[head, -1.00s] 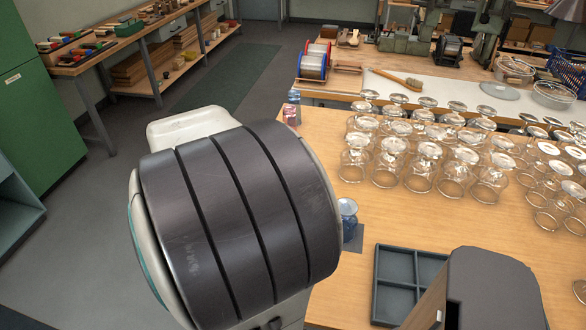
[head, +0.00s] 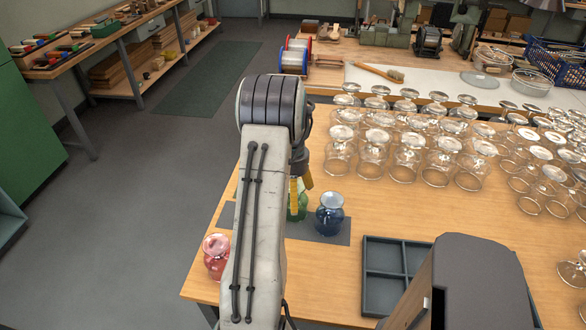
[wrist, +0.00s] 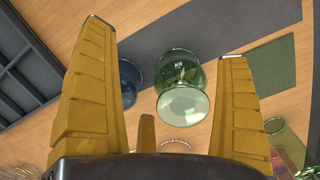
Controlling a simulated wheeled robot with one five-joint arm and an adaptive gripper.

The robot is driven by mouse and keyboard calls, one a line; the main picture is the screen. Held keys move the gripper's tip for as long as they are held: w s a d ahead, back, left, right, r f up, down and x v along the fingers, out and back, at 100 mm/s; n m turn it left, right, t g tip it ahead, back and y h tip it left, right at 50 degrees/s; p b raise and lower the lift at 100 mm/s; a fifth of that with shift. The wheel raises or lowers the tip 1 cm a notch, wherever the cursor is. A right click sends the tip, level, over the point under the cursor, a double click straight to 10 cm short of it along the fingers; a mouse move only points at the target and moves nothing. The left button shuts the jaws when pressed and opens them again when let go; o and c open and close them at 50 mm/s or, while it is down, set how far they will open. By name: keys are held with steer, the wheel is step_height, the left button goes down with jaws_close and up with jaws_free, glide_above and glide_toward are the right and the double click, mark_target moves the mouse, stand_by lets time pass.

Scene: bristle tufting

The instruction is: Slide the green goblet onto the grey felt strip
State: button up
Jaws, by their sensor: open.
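The green goblet (head: 297,208) stands on the wooden table, partly hidden behind my arm. It also shows in the wrist view (wrist: 180,72), with its round disc (wrist: 182,106) towards the camera. My gripper (head: 300,188) is open, and its yellow fingers (wrist: 165,90) lie either side of the goblet in the wrist view; I see no grip on it. The grey felt strip (head: 338,238) lies by the goblet and overlaps its body in the wrist view (wrist: 225,35). I cannot tell whether its base is on the strip. The blue goblet (head: 329,217) stands right beside the green one.
A red goblet (head: 215,258) stands at the table's front left edge. A grey compartment tray (head: 398,242) lies right of the strip. Several clear upside-down glasses (head: 405,160) fill the table behind. A flat green patch (wrist: 268,80) shows right of the goblet in the wrist view.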

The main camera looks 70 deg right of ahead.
steer(key=d+r+m, duration=0.1)
steer(key=d, duration=0.1)
steer(key=d+r+m+h, duration=0.1)
steer(key=d+r, duration=0.1)
steer(key=w+d+r+m, duration=0.1)
steer(key=d, duration=0.1)
steer(key=shift+w+r+m+h, duration=0.1)
steer(key=shift+r+m+h, duration=0.2)
steer(key=shift+m, duration=0.1)
steer(key=shift+a+m, duration=0.2)
steer(key=shift+m, duration=0.6)
steer(key=shift+a+m, duration=0.15)
steer(key=shift+m, duration=0.65)
steer(key=shift+f, duration=0.1)
steer(key=shift+f+p, duration=0.35)
steer(key=shift+f, duration=3.25)
steer(key=c, duration=1.3)
